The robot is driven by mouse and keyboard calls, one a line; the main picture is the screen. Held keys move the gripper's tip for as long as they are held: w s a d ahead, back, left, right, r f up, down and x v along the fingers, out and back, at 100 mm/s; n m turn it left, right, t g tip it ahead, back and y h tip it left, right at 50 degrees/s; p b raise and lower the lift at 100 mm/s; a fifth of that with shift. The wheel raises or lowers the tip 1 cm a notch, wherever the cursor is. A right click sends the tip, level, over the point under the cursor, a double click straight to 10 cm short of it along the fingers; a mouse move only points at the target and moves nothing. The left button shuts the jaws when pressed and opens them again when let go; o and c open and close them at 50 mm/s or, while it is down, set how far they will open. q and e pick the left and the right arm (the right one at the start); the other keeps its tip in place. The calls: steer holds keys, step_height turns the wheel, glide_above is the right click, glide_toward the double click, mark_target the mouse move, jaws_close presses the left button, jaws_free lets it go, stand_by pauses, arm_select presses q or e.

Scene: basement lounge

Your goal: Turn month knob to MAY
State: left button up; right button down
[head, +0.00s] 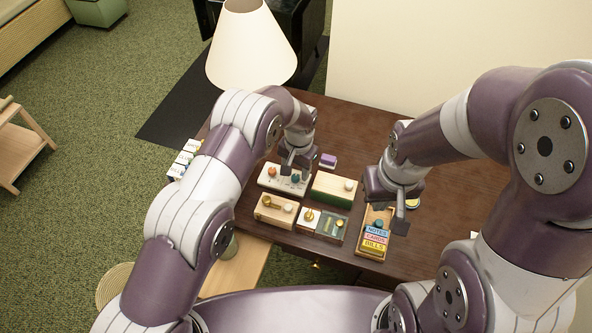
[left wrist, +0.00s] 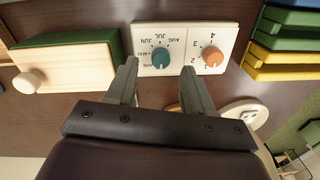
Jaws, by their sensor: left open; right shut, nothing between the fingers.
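A pale panel (head: 270,183) with an orange knob and a teal month knob (head: 295,178) lies on the table. In the left wrist view the teal knob (left wrist: 161,57) is ringed by month labels, MAY and JUN among them, seen upside down. I cannot tell which month it points to. The orange knob (left wrist: 213,58) sits beside numbers. My left gripper (head: 295,165) is open, its fingertips (left wrist: 160,70) apart near the teal knob's two sides, with no clear contact. My right gripper (head: 399,220) is shut and empty near the labelled card box.
A green-and-wood box (head: 333,190) with a white knob stands right of the panel. A wooden block (head: 275,211), a small gauge box (head: 322,224) and the card box (head: 375,243) stand nearer. A lamp (head: 250,50) stands behind; the table's right side is mostly bare.

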mark_target(296, 177)
arm_select(q)
steer(key=shift+a+f, duration=0.1)
steer(key=shift+f, duration=1.45)
jaws_close()
